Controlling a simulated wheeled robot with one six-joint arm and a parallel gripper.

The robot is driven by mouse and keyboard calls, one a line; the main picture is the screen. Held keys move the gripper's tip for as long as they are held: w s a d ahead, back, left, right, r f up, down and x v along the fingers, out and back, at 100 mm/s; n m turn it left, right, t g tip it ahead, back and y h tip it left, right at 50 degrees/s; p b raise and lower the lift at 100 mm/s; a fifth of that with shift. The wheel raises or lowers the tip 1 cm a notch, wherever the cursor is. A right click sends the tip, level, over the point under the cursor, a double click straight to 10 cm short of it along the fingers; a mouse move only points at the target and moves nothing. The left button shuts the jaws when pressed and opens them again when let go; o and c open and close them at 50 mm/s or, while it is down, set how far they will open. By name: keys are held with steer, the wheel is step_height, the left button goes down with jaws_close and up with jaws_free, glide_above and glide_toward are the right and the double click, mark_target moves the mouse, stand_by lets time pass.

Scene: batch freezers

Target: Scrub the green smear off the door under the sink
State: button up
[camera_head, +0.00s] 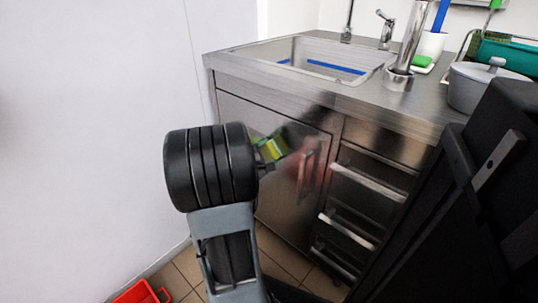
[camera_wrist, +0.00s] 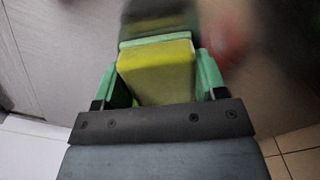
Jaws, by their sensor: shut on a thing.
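My gripper (camera_head: 268,151) is shut on a yellow sponge with a green scrub side (camera_wrist: 157,70). In the wrist view the sponge sits between my two green fingers, its green side facing the door. The steel door under the sink (camera_head: 282,205) is just in front of the sponge. I cannot tell whether they touch. A blurred dark, green-yellow patch shows on the door beyond the sponge; I cannot tell smear from reflection there. A reddish blur (camera_head: 302,162) lies to its right, and also in the wrist view (camera_wrist: 222,40). The sink (camera_head: 318,57) is above.
A grey pot (camera_head: 480,92) and a green sponge (camera_head: 421,61) are on the counter. A white wall (camera_head: 90,130) is left; a red crate (camera_head: 140,293) is on the floor.

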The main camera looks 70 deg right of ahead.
steer(key=shift+w+d+b, duration=0.15)
steer(key=shift+w+d, duration=0.15)
steer(key=shift+w, duration=0.8)
steer(key=shift+w+d+b, duration=0.1)
steer(key=shift+w+d, duration=0.25)
steer(key=shift+w, duration=0.75)
steer(key=shift+w+d+b, duration=0.15)
steer(key=shift+w+d, duration=0.15)
steer(key=shift+w, duration=0.8)
steer(key=shift+w+d, duration=0.35)
steer(key=shift+w, duration=0.55)
steer(key=shift+w+d, duration=0.35)
steer(key=shift+w, duration=0.5)
